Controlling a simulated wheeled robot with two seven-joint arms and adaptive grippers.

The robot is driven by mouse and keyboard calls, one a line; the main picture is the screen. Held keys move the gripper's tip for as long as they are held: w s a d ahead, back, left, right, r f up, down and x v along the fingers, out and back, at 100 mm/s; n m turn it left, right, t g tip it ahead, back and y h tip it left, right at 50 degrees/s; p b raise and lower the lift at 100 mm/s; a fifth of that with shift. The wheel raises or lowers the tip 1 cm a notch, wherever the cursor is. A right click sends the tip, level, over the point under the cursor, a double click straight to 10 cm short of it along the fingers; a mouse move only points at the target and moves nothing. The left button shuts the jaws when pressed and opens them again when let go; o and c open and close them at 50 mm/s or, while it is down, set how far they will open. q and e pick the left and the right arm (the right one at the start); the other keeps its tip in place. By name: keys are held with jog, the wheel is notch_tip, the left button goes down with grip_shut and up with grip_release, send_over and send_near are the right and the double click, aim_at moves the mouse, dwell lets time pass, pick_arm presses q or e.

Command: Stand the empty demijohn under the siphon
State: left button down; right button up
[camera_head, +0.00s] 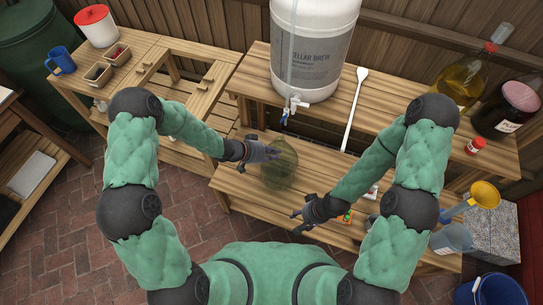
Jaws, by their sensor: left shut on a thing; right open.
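The empty demijohn (281,172) is a see-through olive-green glass vessel over the left part of the lower bench (230,190). My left gripper (272,153) is shut on it at its upper left side. I cannot tell whether its base touches the bench. The big white fermenter (312,45) stands on the upper bench, with a pale tube down its front, apparently the siphon (291,60). My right gripper (301,218) is open and empty over the lower bench's front.
A long white spoon (354,108) lies across the upper bench. Two filled demijohns, one yellow (458,85) and one dark red (508,108), stand at right with a red-capped jar (475,146). A small green-and-orange item (346,216) lies near my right gripper.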

aim_at(280, 139)
pick_arm(q)
jog(key=shift+w+d+r+p, duration=0.1)
jog(key=shift+w+d+p, duration=0.25)
jog(key=shift+w, duration=0.7)
jog(key=shift+w+d+f+p, duration=0.1)
jog(key=shift+w+d+p, duration=0.3)
jog(key=shift+w, duration=0.65)
jog(key=shift+w+d+r+p, duration=0.15)
jog(key=shift+w+p, duration=0.35)
jog(key=shift+w, duration=0.55)
jog(key=shift+w+p, duration=0.2)
jog(key=shift+p, duration=0.15)
jog(key=shift+s+f, duration=0.1)
jog(key=shift+f, duration=0.4)
jog(key=c, duration=1.2)
grip_release()
jog(key=shift+f, duration=0.1)
